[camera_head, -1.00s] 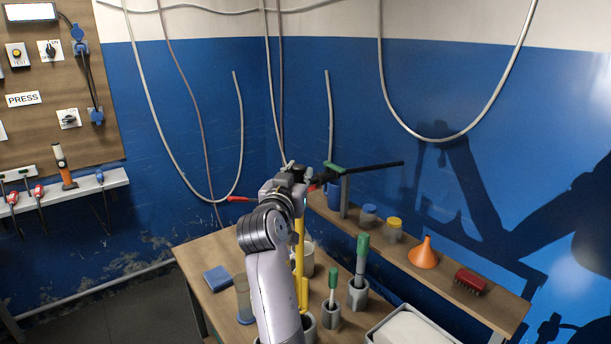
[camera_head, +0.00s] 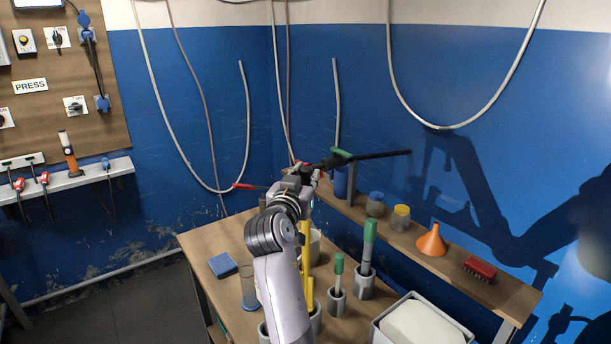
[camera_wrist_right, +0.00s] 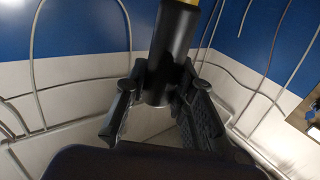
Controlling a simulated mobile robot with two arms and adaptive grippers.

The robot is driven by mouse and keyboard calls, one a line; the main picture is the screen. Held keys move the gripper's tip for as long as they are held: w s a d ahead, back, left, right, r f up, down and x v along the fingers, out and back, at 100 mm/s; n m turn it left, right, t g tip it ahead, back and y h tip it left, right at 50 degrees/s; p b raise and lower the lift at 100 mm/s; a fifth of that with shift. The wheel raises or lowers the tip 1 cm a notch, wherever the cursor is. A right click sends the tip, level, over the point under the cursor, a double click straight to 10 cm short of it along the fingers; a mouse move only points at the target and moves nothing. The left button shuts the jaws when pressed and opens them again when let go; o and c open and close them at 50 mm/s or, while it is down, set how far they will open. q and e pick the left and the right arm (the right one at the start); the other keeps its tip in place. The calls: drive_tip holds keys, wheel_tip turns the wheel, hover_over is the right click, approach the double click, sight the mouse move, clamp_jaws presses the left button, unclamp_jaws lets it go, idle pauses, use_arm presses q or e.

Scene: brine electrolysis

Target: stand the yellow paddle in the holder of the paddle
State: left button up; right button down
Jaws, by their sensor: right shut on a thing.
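My right gripper (camera_head: 306,182) is shut on the black handle of the yellow paddle (camera_head: 309,290). The wrist view shows this black handle (camera_wrist_right: 172,50) between the fingers, with a bit of yellow at its top edge. In the head view the paddle hangs about upright below the gripper, partly behind my arm. Its lower end is at the mouth of a grey holder (camera_head: 316,320), which my arm partly covers. I cannot tell whether the end is inside or just in front of or above it. My left gripper is not in view.
Grey holders with green-handled tools (camera_head: 338,292) (camera_head: 367,255) stand close on the right. A clear cylinder (camera_head: 249,288) and blue block (camera_head: 223,265) are left. A grey tray (camera_head: 380,335) is front right. The back shelf bears an orange funnel (camera_head: 431,241) and red brush (camera_head: 480,269).

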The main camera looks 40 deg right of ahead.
drive_tip(key=shift+f+b, duration=1.15)
drive_tip(key=shift+f, duration=0.2)
wheel_tip(320, 180, down, 6)
drive_tip(key=b, duration=0.5)
drive_tip(key=shift+b, duration=0.35)
drive_tip(key=shift+f, duration=0.1)
drive_tip(key=c, duration=1.3)
unclamp_jaws()
wheel_tip(320, 180, up, 10)
